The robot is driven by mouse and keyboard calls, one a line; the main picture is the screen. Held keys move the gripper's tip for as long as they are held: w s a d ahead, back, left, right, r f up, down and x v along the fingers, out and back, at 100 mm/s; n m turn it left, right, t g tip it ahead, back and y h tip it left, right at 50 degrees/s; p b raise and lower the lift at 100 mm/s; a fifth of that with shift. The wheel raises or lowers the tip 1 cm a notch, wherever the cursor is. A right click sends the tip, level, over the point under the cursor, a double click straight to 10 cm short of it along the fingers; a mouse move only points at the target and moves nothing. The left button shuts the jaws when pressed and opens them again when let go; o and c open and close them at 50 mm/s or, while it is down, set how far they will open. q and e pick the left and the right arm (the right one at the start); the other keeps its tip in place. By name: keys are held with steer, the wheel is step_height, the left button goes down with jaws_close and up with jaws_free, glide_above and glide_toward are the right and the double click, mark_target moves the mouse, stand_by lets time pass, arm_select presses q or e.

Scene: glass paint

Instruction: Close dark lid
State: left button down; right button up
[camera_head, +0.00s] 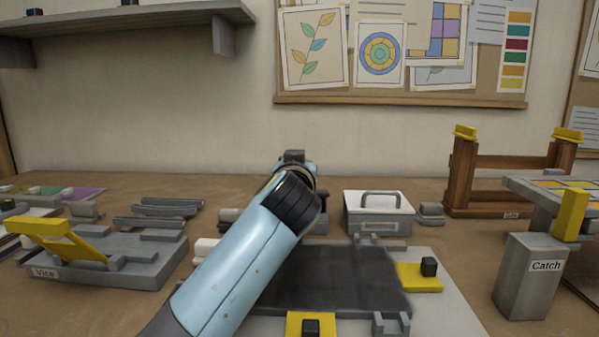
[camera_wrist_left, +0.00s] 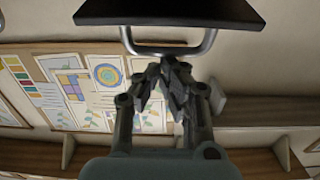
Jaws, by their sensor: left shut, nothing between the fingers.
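The dark lid (camera_wrist_left: 168,12) shows as a dark panel with a pale bar handle (camera_wrist_left: 170,50) at the top of the left wrist view, which is upside down. My left gripper (camera_wrist_left: 166,64) is shut and empty, its fingertips close to the handle; I cannot tell whether they touch it. In the head view my left arm reaches up the middle and covers the lid and most of a grey box (camera_head: 321,224) behind it. The gripper's fingers are hidden there. Whether the lid is open or closed cannot be told. My right gripper is out of view.
A labelled grey box with a pale lid and handle (camera_head: 379,223) stands right of my arm. A dark panel (camera_head: 345,283) lies in front on a pale base. A vice (camera_head: 105,262) stands at left, a catch block (camera_head: 531,285) and wooden rack (camera_head: 463,180) at right.

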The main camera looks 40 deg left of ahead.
arm_select(q)
steer(key=shift+s+d+f, duration=0.15)
steer(key=shift+s+f, duration=0.05)
steer(key=shift+f, duration=0.05)
stand_by(0.4)
